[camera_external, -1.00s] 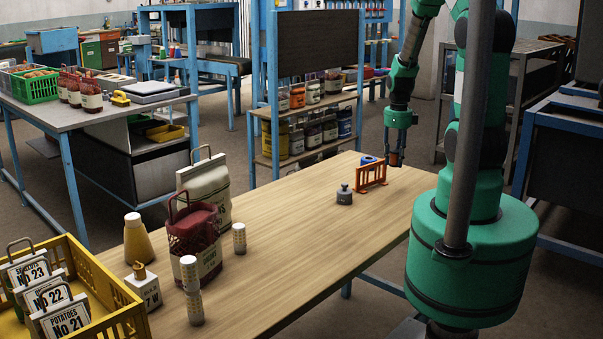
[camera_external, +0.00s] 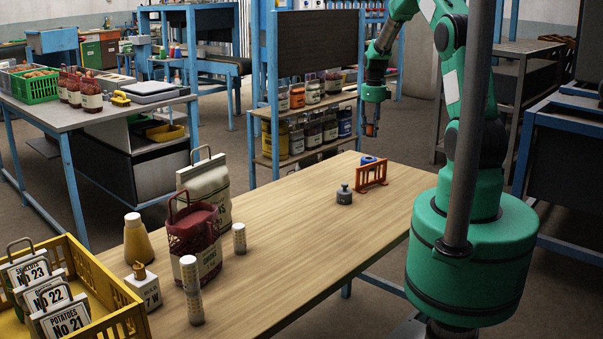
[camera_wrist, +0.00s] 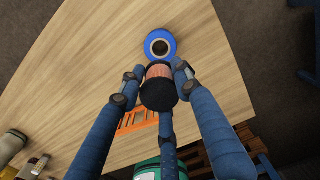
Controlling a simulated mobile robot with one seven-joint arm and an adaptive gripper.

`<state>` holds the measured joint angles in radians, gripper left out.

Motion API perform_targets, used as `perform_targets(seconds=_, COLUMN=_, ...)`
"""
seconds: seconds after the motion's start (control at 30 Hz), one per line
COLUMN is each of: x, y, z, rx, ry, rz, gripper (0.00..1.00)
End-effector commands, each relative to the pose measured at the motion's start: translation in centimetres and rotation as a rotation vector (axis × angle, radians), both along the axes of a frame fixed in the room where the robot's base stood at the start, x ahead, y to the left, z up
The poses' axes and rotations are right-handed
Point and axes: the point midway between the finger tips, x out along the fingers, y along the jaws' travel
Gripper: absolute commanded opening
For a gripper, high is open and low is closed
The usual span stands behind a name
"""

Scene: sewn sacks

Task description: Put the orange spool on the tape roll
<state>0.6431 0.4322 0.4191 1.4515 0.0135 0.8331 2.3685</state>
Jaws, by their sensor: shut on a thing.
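My gripper (camera_external: 371,127) is shut on the orange spool (camera_external: 369,130), which shows as a small orange spot between its fingers, above the table's far end. In the wrist view my gripper (camera_wrist: 160,74) has its fingers around the spool (camera_wrist: 158,71); its near end is black and its far part orange. The tape roll (camera_external: 368,159) is a blue ring lying on the table. In the wrist view the tape roll (camera_wrist: 147,45) lies just beyond the spool, its dark centre hole visible. The spool is apart from the roll and above it.
An orange fence-like frame (camera_external: 371,173) stands close to the tape roll. A grey weight (camera_external: 344,195) stands nearby on the wooden table (camera_external: 290,215). Sacks, bottles and a yellow crate (camera_external: 128,318) fill the left end. The table's middle is clear.

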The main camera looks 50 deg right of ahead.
Motion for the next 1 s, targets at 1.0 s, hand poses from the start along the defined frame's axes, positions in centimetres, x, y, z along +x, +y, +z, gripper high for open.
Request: perform_targets(seconds=1.0, x=0.8, y=-0.5, z=-5.3, rx=0.001, ry=0.001, rz=-0.004, gripper=0.09)
